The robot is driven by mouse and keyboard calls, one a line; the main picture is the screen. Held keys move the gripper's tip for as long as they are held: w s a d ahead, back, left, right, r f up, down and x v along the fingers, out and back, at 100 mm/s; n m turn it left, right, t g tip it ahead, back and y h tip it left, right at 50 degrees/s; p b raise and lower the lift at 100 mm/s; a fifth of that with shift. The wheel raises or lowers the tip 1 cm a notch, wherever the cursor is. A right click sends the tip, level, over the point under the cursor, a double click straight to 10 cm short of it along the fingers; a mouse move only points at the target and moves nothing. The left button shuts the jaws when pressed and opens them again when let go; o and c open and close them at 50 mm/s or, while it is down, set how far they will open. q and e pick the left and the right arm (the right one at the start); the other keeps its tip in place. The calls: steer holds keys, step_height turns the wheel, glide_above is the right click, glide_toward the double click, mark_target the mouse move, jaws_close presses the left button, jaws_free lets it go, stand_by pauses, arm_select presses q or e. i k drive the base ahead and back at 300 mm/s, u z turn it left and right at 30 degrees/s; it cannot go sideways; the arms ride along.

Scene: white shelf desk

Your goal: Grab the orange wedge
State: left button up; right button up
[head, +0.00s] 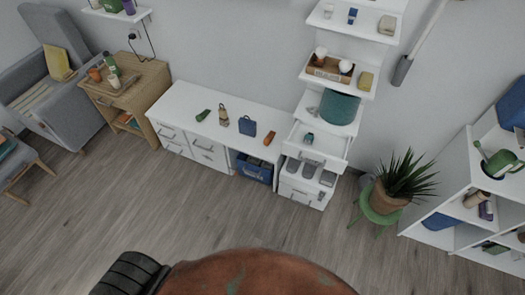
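A small orange wedge (268,138) lies on the right part of the white desk top (185,100). It is to the right of a small blue bag-shaped item (247,126). A tan item (223,115) and a green item (203,115) lie farther left on the same top. The wedge is small in the view, and nothing covers it. Neither of my grippers shows in the head view.
A white shelf unit with an open drawer (318,143) stands right of the desk. A blue crate (254,169) sits beneath the desk. A potted plant (400,185) is farther right. The wooden floor (180,210) before the desk is clear.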

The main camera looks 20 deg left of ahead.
mark_target(268, 139)
steer(key=u, duration=0.65)
steer(key=i, duration=0.65)
steer(key=u, duration=0.6)
